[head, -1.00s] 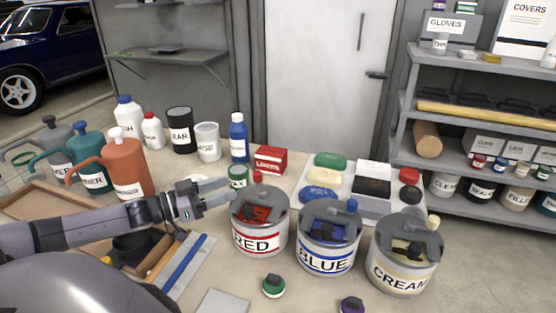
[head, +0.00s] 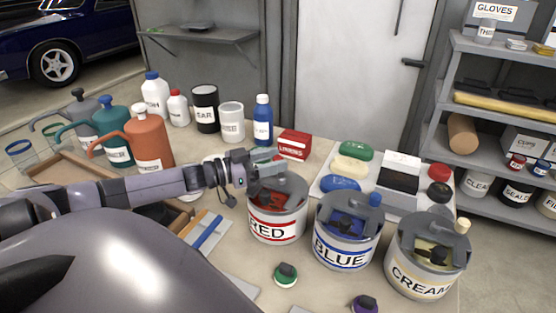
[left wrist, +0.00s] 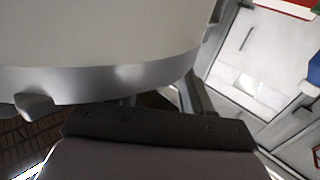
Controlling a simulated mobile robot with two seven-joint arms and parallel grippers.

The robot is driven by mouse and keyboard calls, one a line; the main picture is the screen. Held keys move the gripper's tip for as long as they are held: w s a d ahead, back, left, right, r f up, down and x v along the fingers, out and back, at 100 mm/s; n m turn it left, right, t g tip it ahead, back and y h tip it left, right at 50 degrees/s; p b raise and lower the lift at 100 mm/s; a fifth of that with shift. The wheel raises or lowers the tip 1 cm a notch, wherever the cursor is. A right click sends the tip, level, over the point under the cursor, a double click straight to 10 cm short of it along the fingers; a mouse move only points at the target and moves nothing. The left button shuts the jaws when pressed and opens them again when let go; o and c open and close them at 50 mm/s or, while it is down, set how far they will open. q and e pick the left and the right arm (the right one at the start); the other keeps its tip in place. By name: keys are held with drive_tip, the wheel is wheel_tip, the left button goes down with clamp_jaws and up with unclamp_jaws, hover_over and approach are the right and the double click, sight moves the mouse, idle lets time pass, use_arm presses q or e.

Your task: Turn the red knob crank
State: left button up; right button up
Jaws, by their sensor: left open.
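The can labelled RED (head: 290,229) stands on the bench with a grey lid and red paint showing in the lid's opening. My left gripper (head: 270,168) is open over the back left of this can's lid, where the red crank knob was visible before. The knob is now hidden by the gripper, so I cannot tell whether the fingers are around it or touching it. My right gripper is not in view.
The BLUE can (head: 345,252) and the CREAM can (head: 420,279) stand to the right, with a blue knob (head: 375,199) close by. A red box (head: 294,144) is behind. An orange jug (head: 148,142) stands left. A green-topped knob (head: 286,275) lies in front.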

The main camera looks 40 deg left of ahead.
use_arm(q)
drive_tip(key=shift+x, duration=0.9)
